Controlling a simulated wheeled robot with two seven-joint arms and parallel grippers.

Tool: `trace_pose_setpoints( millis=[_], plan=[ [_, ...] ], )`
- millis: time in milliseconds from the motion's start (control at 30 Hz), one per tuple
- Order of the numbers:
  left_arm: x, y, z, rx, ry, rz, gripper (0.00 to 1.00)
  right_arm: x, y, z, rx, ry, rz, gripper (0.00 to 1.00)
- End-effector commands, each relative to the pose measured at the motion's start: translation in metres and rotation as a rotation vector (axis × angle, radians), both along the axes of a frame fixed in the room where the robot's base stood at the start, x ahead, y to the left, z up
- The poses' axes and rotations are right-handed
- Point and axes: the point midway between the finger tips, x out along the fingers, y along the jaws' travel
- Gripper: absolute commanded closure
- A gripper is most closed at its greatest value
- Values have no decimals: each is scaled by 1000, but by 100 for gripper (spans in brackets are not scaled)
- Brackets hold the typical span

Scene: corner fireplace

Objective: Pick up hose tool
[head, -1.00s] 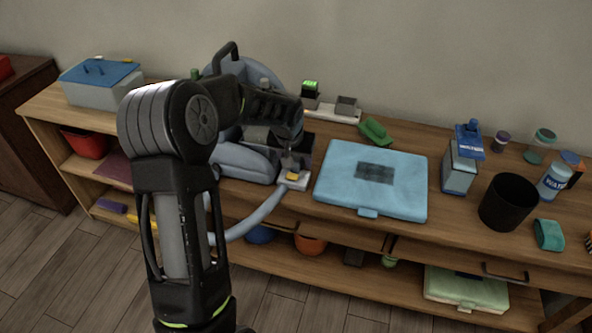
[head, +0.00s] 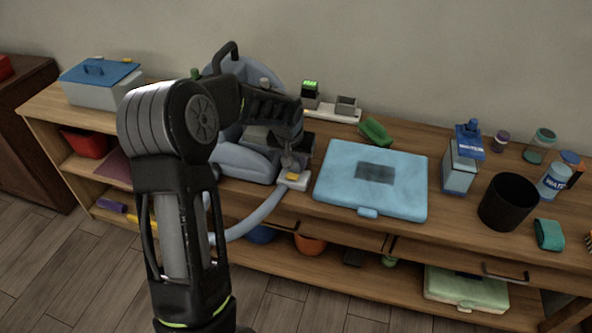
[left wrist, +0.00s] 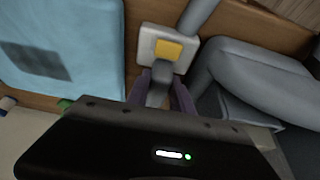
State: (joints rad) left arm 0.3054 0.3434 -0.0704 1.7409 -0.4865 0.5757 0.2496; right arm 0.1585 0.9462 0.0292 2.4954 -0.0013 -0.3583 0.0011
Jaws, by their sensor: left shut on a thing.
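The hose tool (head: 293,180) is a pale grey head with a yellow patch, joined to a grey hose (head: 262,214) that loops down over the bench front. It sits at the bench's front edge, left of the blue case. In the left wrist view the head (left wrist: 172,48) lies just beyond my fingers, with the hose running up from it. My left gripper (head: 289,163) is shut on the tool's grey neck, with a finger on each side in the left wrist view (left wrist: 161,92). Whether the tool touches the bench is unclear. My right gripper is not in view.
A grey machine (head: 243,160) stands close behind and left of the gripper. The light blue case (head: 345,191) lies just right. A blue-and-white carton (head: 459,170) and black cup (head: 508,203) stand farther right. Lower shelves hold bowls and a green case (head: 466,290).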

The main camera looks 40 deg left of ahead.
Motion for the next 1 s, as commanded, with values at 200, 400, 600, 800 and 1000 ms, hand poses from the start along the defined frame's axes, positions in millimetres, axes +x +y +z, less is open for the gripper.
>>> trace_pose_setpoints(
  millis=[200,400,600,800,1000],
  plan=[
    [0,0,0,0,0,0,100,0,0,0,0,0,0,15],
    [0,0,1,0,-1,0,100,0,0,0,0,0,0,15],
    [1,1,11,2,-5,0,100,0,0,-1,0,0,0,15],
    [2,0,45,2,-6,0,100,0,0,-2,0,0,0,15],
    [1,1,83,2,-6,1,100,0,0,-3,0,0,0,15]
  ],
)
